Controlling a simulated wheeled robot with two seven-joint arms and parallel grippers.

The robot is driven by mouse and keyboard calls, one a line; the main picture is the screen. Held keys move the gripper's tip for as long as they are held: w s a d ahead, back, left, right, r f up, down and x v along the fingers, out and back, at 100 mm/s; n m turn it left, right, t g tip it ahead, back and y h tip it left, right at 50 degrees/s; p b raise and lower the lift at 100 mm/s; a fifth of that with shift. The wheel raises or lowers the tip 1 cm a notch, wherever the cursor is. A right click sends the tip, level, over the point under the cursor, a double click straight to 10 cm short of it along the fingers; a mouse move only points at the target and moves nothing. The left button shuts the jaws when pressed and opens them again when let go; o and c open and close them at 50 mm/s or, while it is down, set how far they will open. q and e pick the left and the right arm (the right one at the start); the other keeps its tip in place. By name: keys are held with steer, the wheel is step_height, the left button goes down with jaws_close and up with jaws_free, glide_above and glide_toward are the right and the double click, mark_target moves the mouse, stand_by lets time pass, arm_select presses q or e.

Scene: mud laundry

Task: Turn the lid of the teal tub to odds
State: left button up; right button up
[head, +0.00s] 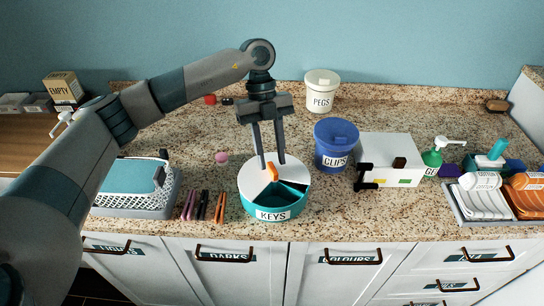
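The teal tub (259,206) stands on the counter, with a KEYS label on its front. Its lid (255,181) is white with an open wedge at the front right, showing dark teal compartments inside. An orange knob (272,173) stands at the lid's middle. My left gripper (272,163) points down over the lid, its two fingers apart, with tips at either side of the knob. I cannot tell whether the fingers touch the knob. My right gripper is not in view.
A blue CLIPS tub (336,147) and a white box (388,158) stand to the right; a PEGS tub (321,92) is behind. Several pegs (203,205) and a teal-topped basket (133,185) lie left.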

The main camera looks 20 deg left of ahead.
arm_select(q)
steer(key=shift+x, duration=1)
jaws_close()
